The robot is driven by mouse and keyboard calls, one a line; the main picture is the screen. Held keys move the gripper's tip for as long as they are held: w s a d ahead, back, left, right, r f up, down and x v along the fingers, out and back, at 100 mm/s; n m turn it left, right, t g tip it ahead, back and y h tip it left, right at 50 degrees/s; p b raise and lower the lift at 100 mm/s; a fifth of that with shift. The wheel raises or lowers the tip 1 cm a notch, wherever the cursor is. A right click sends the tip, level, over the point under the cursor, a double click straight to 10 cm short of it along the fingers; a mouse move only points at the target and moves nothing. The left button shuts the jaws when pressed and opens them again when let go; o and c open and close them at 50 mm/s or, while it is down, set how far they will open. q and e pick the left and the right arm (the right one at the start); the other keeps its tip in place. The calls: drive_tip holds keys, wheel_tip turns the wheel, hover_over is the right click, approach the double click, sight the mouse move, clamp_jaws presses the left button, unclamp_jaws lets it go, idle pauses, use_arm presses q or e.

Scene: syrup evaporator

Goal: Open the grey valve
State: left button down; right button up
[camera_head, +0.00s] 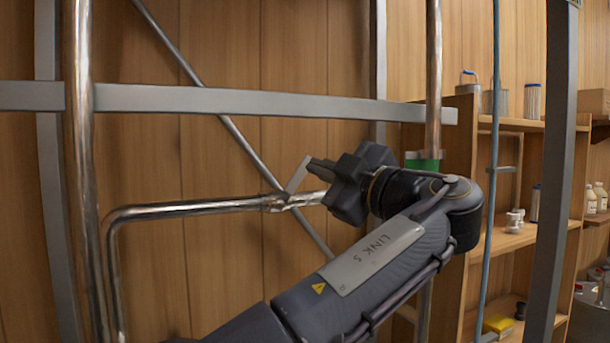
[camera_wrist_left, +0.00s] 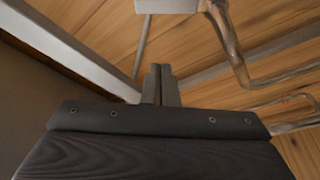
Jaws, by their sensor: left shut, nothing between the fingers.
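The grey valve shows in the head view as a light grey lever (camera_head: 298,175) slanting up from a joint on the horizontal metal pipe (camera_head: 190,208). My left gripper (camera_head: 316,166) is just right of the lever, its fingers pointing left toward it. It is shut and empty, with the fingertips close together in the left wrist view (camera_wrist_left: 160,84). I cannot tell whether the fingers touch the lever. My wrist hides the pipe's right part. A pale grey piece (camera_wrist_left: 166,5) lies ahead of the fingers in the wrist view; I cannot tell if it is the lever. My right gripper is not in view.
A grey horizontal beam (camera_head: 240,102) crosses above the gripper, with a diagonal brace (camera_head: 235,130) behind. Vertical pipes stand left (camera_head: 78,150) and right (camera_head: 433,70). A green part (camera_head: 423,163) sits behind my wrist. Wooden shelves (camera_head: 515,123) with containers are at right.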

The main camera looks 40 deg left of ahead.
sight(302, 169)
use_arm(q)
drive_tip(key=shift+n, duration=0.7)
drive_tip(key=w+a+p, duration=0.1)
drive_tip(key=a+p, duration=0.1)
drive_tip(key=w+a+p, duration=0.2)
drive_tip(key=a, duration=0.1)
drive_tip(key=w+a+p, duration=0.1)
drive_tip(key=a, duration=0.2)
drive_tip(key=shift+w+p, duration=0.15)
drive_tip(key=shift+p, duration=0.25)
drive_tip(key=shift+f, duration=0.2)
drive_tip(key=shift+w, duration=0.1)
drive_tip(key=shift+w+d+f+m+b, duration=0.15)
drive_tip(key=shift+m+b, duration=0.25)
drive_tip(key=shift+b, duration=0.15)
